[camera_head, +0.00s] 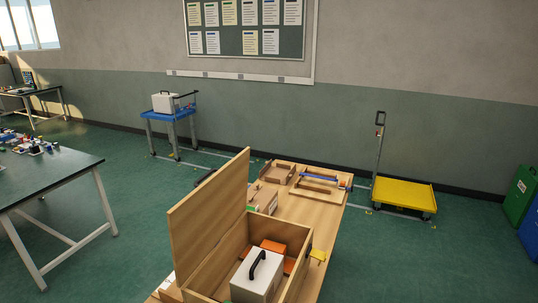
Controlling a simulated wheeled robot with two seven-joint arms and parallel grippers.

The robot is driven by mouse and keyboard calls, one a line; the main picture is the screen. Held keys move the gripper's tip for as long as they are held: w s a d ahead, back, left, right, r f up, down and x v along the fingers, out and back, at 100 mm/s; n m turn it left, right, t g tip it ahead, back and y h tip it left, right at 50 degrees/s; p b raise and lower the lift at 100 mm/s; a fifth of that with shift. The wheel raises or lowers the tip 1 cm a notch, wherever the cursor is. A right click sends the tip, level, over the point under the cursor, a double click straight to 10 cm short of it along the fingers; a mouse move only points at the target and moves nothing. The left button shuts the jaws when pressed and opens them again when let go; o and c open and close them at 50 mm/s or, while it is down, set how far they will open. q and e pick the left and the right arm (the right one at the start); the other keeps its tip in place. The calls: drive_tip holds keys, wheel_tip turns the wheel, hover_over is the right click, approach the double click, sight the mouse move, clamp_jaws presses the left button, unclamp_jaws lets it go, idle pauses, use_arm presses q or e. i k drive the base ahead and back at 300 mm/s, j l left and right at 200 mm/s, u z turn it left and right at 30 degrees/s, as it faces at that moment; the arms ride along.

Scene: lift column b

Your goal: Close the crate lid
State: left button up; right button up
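A wooden crate (297,272) stands on a light wooden table at the bottom middle of the head view. Its lid (208,220) is open, standing up steeply along the crate's left side. Inside the crate are a white box (252,280) with a black handle and orange things (272,246) behind it. The crate's near end is cut off by the bottom of the picture. Neither of my grippers shows in this view.
The wooden table (312,213) carries wooden trays (318,186) beyond the crate and a small yellow piece (318,255) right of it. A dark green table (40,180) stands at left. A yellow cart (403,194) stands at right; floor between is clear.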

sight(197, 223)
drive_tip(key=j+z, duration=0.2)
drive_tip(key=z, duration=0.15)
drive_tip(key=i+j+z, duration=0.1)
drive_tip(key=j+z, duration=0.7)
drive_tip(key=j, duration=1.85)
drive_tip(key=k+j, duration=0.1)
drive_tip(key=j, duration=0.35)
drive_tip(key=j+z, duration=0.1)
drive_tip(key=j, duration=0.3)
drive_tip(key=k+j, duration=0.2)
drive_tip(key=j, duration=0.25)
drive_tip(key=i+l, duration=0.1)
drive_tip(key=l, duration=0.25)
drive_tip(key=i+l, duration=0.1)
drive_tip(key=l, duration=0.25)
